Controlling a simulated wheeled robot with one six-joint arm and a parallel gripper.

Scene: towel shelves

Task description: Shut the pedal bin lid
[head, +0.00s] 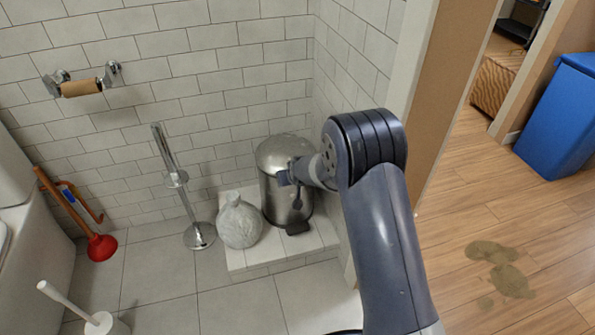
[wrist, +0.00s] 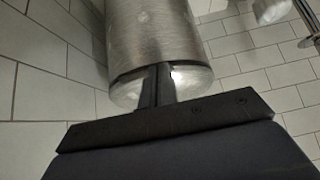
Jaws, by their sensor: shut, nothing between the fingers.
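The pedal bin (head: 283,205) is a brushed steel cylinder with a dark pedal (head: 298,228) at its front foot, standing on a low white tiled step. Its domed lid (head: 280,147) appears down on the body; my gripper covers part of the rim. My gripper (head: 288,178) is in front of the bin's upper right side, its fingers together and empty. In the wrist view the bin body (wrist: 150,35) fills the top middle, with a dark band and the shiny lid (wrist: 128,95) below it. The shut fingers (wrist: 158,75) overlap the band; I cannot tell if they touch.
A round grey-white vase (head: 239,222) stands just left of the bin on the step (head: 262,258). A chrome stand (head: 198,236) is further left, with a red plunger (head: 101,247) beyond. The tiled wall is close behind and right.

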